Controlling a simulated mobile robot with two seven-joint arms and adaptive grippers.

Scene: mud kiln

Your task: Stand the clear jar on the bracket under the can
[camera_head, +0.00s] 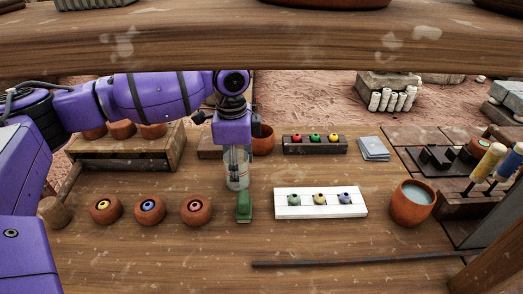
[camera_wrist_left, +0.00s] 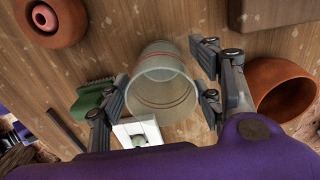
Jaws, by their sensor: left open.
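The clear jar (camera_head: 238,182) appears to stand upright on the wooden table, just behind a green brush-like block. My left gripper (camera_head: 233,158) comes down on it from above with its fingers at the mouth. In the left wrist view the jar (camera_wrist_left: 160,88) shows its open round mouth and a reddish line around its wall. It lies between the spread fingers of my left gripper (camera_wrist_left: 162,92), with a visible gap on the right side. I cannot make out the bracket or the can in these views. My right gripper is not in view.
Clay bowls (camera_head: 196,211) line the left; a clay cup (camera_head: 412,204) stands right. A thick beam (camera_head: 260,50) crosses above. The front middle is fairly clear.

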